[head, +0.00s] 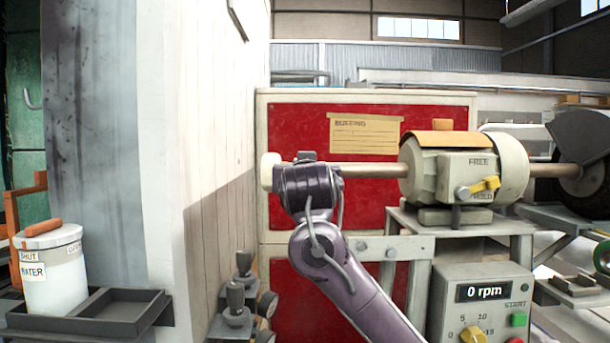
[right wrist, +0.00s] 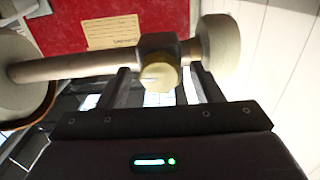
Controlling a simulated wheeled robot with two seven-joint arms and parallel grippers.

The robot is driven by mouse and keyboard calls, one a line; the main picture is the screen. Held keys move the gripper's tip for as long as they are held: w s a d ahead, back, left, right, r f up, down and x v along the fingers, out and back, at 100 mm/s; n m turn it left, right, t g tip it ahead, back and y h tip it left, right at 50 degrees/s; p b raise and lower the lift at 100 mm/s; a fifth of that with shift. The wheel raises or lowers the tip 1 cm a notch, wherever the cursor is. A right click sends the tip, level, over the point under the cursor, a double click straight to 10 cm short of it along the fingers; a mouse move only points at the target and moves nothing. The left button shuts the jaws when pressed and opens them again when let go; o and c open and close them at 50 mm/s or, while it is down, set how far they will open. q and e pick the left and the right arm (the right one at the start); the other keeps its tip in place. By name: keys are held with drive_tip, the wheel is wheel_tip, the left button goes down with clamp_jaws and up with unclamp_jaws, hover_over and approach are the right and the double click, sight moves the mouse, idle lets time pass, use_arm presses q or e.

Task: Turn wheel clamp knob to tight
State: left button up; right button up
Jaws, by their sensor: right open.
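The yellow clamp knob (right wrist: 160,77) sits on a grey collar (right wrist: 160,43) around the shaft in the right wrist view. A pale buffing wheel (right wrist: 220,45) is on the shaft end beside it; it also shows in the head view (head: 267,171). My right gripper (head: 306,160) is at the shaft's left end in the head view, covering the knob and collar there. In the right wrist view its two fingers stand open on either side of the knob, with gaps visible; I see no firm contact. My left gripper is not in view.
The shaft (head: 372,171) runs to the cream motor housing (head: 425,170), which has a yellow FREE/HOLD lever (head: 488,184). The control box (head: 478,300) reads 0 rpm. A wooden wall (head: 215,130) stands close left of the wheel. A red panel (head: 295,125) is behind.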

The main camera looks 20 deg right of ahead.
drive_tip(key=v, duration=0.7)
drive_tip(key=shift+s+b, duration=0.35)
drive_tip(key=shift+b, duration=0.05)
drive_tip(key=shift+a, duration=0.1)
